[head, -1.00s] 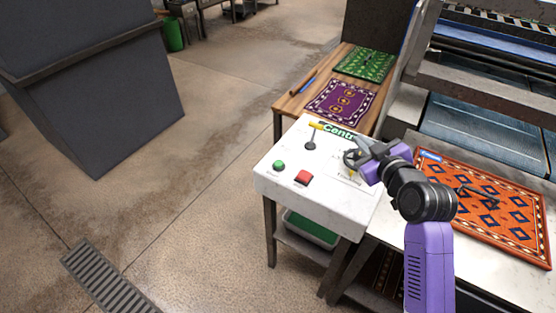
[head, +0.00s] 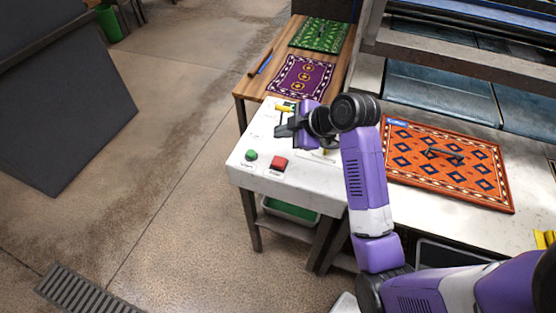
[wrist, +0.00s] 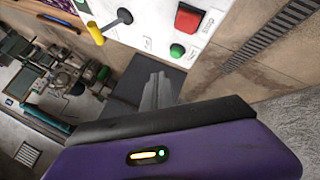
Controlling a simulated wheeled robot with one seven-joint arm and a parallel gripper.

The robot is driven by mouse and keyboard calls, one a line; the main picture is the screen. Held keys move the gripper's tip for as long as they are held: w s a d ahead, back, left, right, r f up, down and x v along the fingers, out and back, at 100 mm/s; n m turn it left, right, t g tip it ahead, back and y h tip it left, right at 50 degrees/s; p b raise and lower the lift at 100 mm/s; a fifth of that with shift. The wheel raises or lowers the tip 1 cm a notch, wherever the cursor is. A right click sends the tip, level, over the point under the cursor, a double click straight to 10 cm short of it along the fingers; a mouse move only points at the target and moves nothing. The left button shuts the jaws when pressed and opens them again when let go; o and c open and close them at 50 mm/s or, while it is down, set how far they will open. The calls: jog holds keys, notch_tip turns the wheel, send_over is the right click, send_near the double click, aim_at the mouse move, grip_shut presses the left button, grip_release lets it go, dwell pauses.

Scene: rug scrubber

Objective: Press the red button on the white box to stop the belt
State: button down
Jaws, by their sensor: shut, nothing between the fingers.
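The white box (head: 300,183) stands left of the long machine table in the head view, with its sloped top facing me. The red button (head: 279,162) is near its front edge, and it also shows at the top of the wrist view (wrist: 188,18). A green button (head: 251,155) sits left of it, also seen in the wrist view (wrist: 177,50). My gripper (head: 281,131) is shut and empty, above the back part of the box top and apart from the red button. Its fingers also show in the wrist view (wrist: 157,90). My gripper and arm hide part of the box top.
A yellow-handled lever (head: 284,108) is on the box behind my gripper. An orange patterned rug (head: 445,165) lies on the table at right. Purple (head: 300,78) and green (head: 319,34) rugs lie on the wooden table behind. The floor left of the box is clear.

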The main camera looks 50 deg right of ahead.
jog(key=shift+f, duration=0.1)
jog(key=b, duration=0.7)
send_over(282, 162)
notch_tip(282, 162, down, 7)
jog(key=shift+a+f, duration=0.1)
jog(key=shift+f, duration=0.7)
jog(key=shift+f+b, duration=0.15)
jog(key=shift+b, duration=0.15)
dwell(0.8)
jog(key=shift+f, duration=0.25)
jog(key=shift+f+b, duration=0.4)
jog(key=shift+f, duration=0.2)
dwell(1.0)
jog(key=shift+r, duration=0.15)
jog(key=shift+r+p, duration=0.85)
jog(key=shift+p, duration=0.1)
jog(key=shift+r, duration=0.1)
